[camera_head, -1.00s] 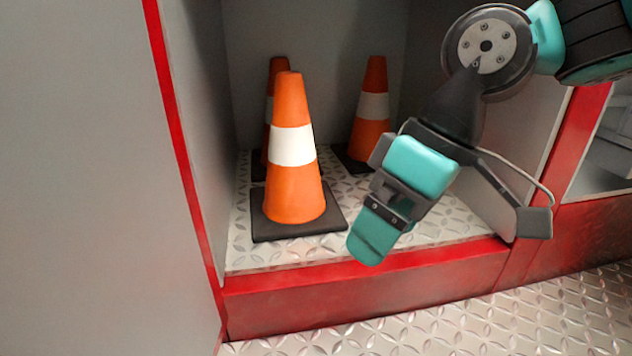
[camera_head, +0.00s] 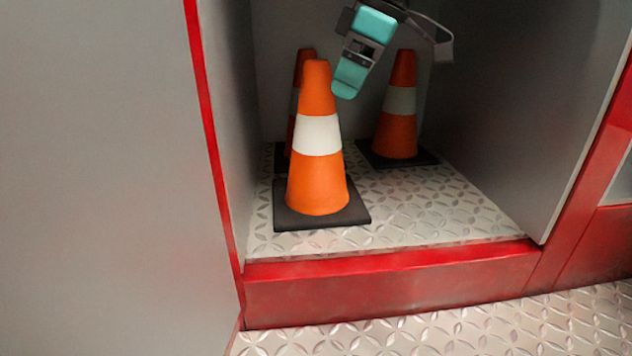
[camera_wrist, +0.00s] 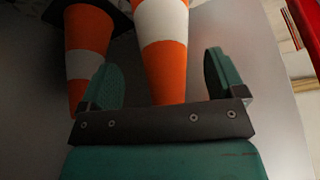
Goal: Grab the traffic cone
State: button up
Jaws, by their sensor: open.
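The front orange traffic cone (camera_head: 318,185) with a white band stands upright on its black base in the compartment. A second cone (camera_head: 303,70) is partly hidden behind it, and a third cone (camera_head: 396,135) stands at the back right. My gripper (camera_head: 347,82) is open, just right of the front cone's top. Its other finger is not distinguishable there. In the wrist view, a cone (camera_wrist: 162,50) shows between the open fingers of my gripper (camera_wrist: 163,80), appearing unheld; I cannot tell which cone it is. Another cone (camera_wrist: 85,50) shows left of it, partly behind the left finger.
The compartment has a tread-plate floor (camera_head: 440,210), grey side walls and a red front sill (camera_head: 390,285). A grey panel (camera_head: 110,180) edged in red is close on the left.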

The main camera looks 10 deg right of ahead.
aim_at(313, 78)
jog(key=a, duration=0.1)
jog(key=w+a, duration=0.1)
jog(key=a, duration=0.1)
jog(key=w+a+p, duration=0.1)
jog(key=a, duration=0.1)
jog(key=shift+a, duration=0.2)
jog(key=shift+a+f+b, duration=0.15)
jog(key=shift+f+b, duration=0.5)
jog(key=shift+b, duration=0.05)
jog(key=shift+r, duration=0.1)
jog(key=c, duration=1.6)
grip_shut()
jog(key=shift+r+p, duration=0.25)
jog(key=shift+p, duration=0.05)
